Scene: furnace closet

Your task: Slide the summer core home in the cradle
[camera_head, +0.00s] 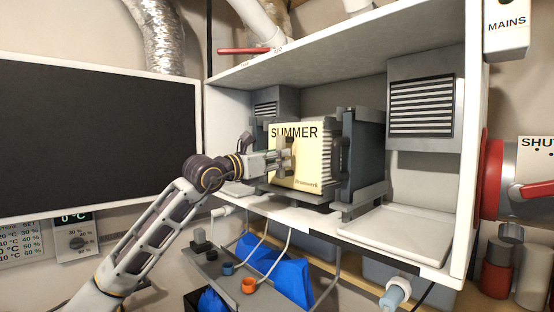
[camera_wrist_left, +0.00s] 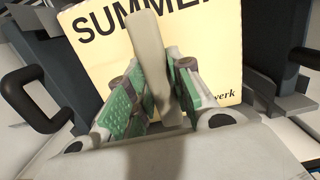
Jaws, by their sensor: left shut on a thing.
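The summer core (camera_head: 310,168) is a cream block with "SUMMER" printed on its front face and a ribbed right side. It sits in the dark grey cradle (camera_head: 364,160) inside the white open cabinet, with its front face toward me. My left gripper (camera_head: 284,160) is shut on the handle bar on the core's front. In the left wrist view the green-padded fingers (camera_wrist_left: 158,80) lie either side of the pale handle bar (camera_wrist_left: 150,45), with the core's lettered face (camera_wrist_left: 100,55) behind. The core's back is hidden, so its depth in the cradle cannot be told.
A white tray (camera_head: 400,230) lies right of the cradle, below a vented grey box (camera_head: 420,100). A dark panel (camera_head: 95,135) stands at left. Below the cabinet are a grey shelf with an orange cup (camera_head: 248,286) and blue pieces (camera_head: 290,280). A red wheel (camera_head: 488,190) is at right.

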